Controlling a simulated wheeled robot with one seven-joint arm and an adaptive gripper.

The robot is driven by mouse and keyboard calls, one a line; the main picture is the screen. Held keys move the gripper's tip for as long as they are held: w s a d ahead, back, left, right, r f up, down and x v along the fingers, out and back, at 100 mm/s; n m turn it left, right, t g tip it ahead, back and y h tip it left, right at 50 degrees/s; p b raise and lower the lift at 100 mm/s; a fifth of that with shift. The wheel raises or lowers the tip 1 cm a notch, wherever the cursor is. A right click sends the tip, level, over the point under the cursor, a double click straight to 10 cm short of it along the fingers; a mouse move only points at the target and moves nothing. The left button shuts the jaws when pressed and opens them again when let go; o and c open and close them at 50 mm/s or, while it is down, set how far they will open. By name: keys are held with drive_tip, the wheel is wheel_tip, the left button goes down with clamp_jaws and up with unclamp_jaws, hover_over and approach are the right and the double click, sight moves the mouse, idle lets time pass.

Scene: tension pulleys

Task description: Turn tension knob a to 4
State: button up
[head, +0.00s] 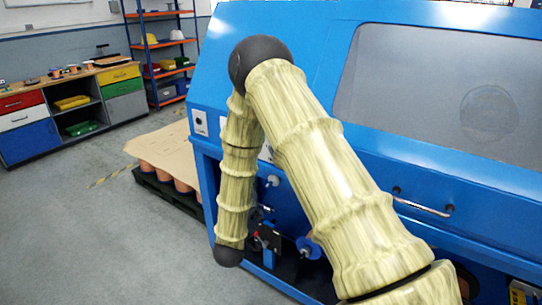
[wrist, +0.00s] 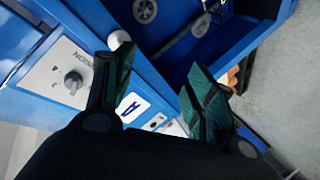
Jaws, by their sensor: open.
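In the wrist view, a grey knob (wrist: 74,82) sits on a white panel (wrist: 45,75) to the left of my gripper. The printed word beside the knob is only partly readable, and the knob's setting is too small to tell. A white label with a blue letter A (wrist: 130,107) shows between the fingers. My gripper (wrist: 158,65) is open, with its dark green fingers apart and nothing visible between them. The left finger hides part of the panel and stands to the right of the knob, with a gap between them in the picture. In the head view my arm covers part of the machine, and I cannot make out the knob.
The blue machine (head: 330,20) fills the right of the head view, with a bar handle (head: 423,206) on its front. A blue pulley (head: 307,247) sits in its lower opening. A pallet with a cardboard sheet (head: 165,150) stands left of it. Grey floor at left is clear.

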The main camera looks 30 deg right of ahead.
drive_tip(key=w+d+r+m+g+h, duration=0.1)
drive_tip(key=w+d+r+m+h, duration=0.15)
drive_tip(key=r, duration=0.55)
drive_tip(key=w+d+r+m+g+h, duration=0.1)
drive_tip(key=w+d+r+h, duration=0.2)
drive_tip(key=r, duration=0.5)
drive_tip(key=s+p+x, duration=0.1)
drive_tip(key=x, duration=0.9)
drive_tip(key=shift+d, duration=0.45)
drive_tip(key=shift+s+f+n+h, duration=0.1)
drive_tip(key=shift+n+h, duration=0.15)
drive_tip(key=c, duration=1)
